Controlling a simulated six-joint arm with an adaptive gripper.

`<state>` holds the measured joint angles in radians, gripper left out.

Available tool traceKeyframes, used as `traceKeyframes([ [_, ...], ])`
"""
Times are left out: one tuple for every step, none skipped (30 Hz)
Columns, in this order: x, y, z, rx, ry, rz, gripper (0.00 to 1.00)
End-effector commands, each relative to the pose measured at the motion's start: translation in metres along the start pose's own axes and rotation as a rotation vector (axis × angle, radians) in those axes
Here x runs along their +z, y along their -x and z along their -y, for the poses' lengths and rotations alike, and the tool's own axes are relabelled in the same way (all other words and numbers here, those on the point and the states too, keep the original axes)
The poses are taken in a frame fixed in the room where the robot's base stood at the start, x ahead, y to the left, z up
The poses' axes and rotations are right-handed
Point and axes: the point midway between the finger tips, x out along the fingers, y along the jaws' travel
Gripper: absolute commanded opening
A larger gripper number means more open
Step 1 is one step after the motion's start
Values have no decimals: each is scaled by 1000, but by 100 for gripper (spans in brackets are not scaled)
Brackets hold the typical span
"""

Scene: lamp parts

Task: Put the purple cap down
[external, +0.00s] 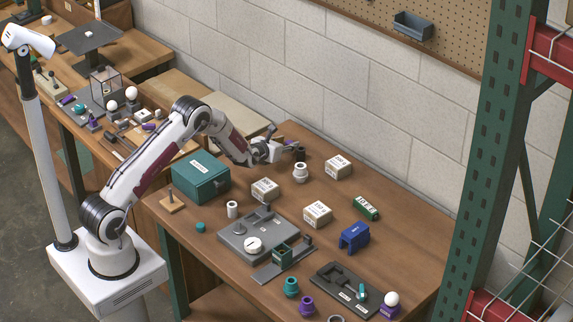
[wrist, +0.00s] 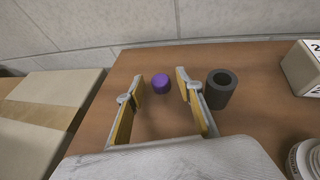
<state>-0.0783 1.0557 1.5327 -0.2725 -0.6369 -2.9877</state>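The purple cap (wrist: 161,84) stands on the wooden table near its back edge, small and round. In the wrist view it shows in the gap between the two fingertips of my gripper (wrist: 161,80), clear of both. I cannot tell whether it is level with the tips or a little beyond them. My gripper is open and holds nothing. In the external view my gripper (external: 288,145) is low at the back of the table by the wall, and I cannot make out the cap there.
A dark grey hollow cylinder (wrist: 220,88) stands close to the right finger. A white ringed part (external: 300,172) and a labelled box (external: 339,167) stand to the right. A cardboard box (wrist: 48,103) is at the left. The block wall is close behind.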

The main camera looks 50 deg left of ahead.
Motion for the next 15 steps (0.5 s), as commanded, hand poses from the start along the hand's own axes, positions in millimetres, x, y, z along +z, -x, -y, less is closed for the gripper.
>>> traceKeyframes([
  [0,2,0,0,0,0,36],
  [1,3,0,-1,0,0,36],
  [1,4,0,-1,0,0,36],
  [0,6,0,-1,0,0,36],
  [0,7,0,-1,0,-1,36],
  [0,10,0,-1,0,-1,36],
  [0,12,0,-1,0,0,36],
  [0,14,0,-1,0,0,36],
  [1,17,0,-1,0,1,36],
  [1,19,1,-1,0,1,36],
  [0,22,1,-1,-1,0,36],
  [-1,26,2,-2,-1,-1,36],
  [-1,28,3,-2,-1,0,36],
  [-1,31,4,-2,-1,0,36],
  [-1,35,5,-2,-1,0,36],
])
